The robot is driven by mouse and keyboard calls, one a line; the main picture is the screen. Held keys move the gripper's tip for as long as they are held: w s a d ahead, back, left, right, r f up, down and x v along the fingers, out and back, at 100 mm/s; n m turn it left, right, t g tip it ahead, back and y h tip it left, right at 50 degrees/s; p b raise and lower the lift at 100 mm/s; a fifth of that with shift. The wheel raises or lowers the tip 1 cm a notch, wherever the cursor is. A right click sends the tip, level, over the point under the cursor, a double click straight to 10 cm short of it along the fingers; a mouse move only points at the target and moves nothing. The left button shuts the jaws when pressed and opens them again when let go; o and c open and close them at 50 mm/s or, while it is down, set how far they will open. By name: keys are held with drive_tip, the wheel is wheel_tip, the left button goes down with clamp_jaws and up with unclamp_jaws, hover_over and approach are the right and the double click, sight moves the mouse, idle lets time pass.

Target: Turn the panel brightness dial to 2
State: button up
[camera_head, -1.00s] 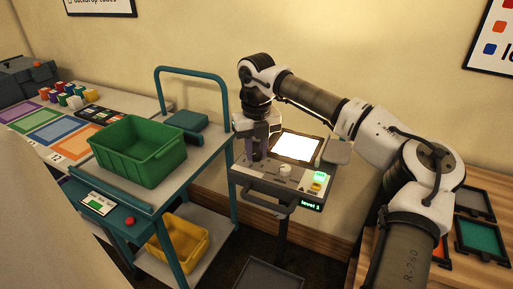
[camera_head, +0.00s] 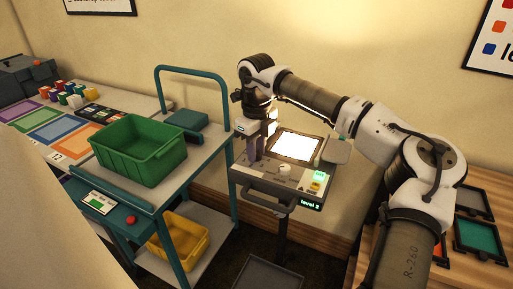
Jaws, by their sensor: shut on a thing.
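The light panel (camera_head: 297,146) glows white on top of a grey console (camera_head: 300,184). The small green readout (camera_head: 311,206) on the console's front right reads "level 2". My gripper (camera_head: 253,157) points down at the console's left end, beside the light panel, and is shut. The panel brightness dial between its fingers is hidden from this view. A separate pale knob (camera_head: 284,170) stands free on the console, right of my gripper.
A green crate (camera_head: 180,166) stands on the teal cart (camera_head: 150,201) to the left, with a yellow bin (camera_head: 180,243) below. A handle (camera_head: 268,196) sticks out from the console's front. Dark trays (camera_head: 480,236) lie on the wooden table at right.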

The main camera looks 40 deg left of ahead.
drive_tip(key=shift+r, duration=0.1)
drive_tip(key=o, duration=1)
